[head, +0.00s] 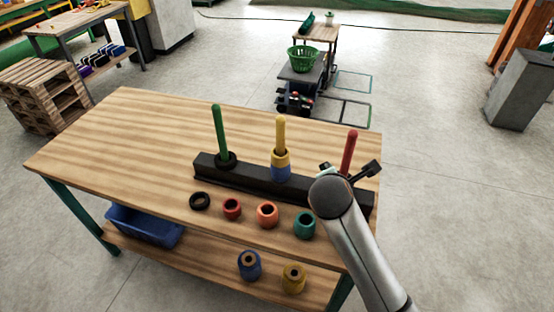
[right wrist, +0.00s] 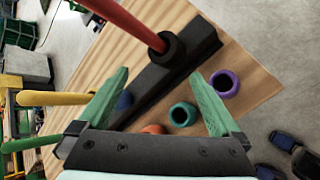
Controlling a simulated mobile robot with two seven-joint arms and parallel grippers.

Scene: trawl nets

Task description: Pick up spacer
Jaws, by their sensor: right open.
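Loose ring-shaped spacers lie in front of a black peg bar (head: 245,177): a black one (head: 200,201), a red one (head: 232,209), an orange one (head: 267,214) and a teal one (head: 304,225). The right wrist view also shows the teal spacer (right wrist: 183,114) and a purple spacer (right wrist: 224,83), which my arm hides in the head view. My right gripper (right wrist: 160,76) is open and empty above the bar near the red peg (head: 348,153), its green fingers apart. My left gripper is out of view.
A green peg (head: 218,130) has a black ring at its base. A yellow peg (head: 280,133) carries a yellow spacer (head: 280,157) above a blue one (head: 281,173). A black ring (right wrist: 169,46) circles the red peg's base. The lower shelf holds a blue bin (head: 144,228). The table's left is clear.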

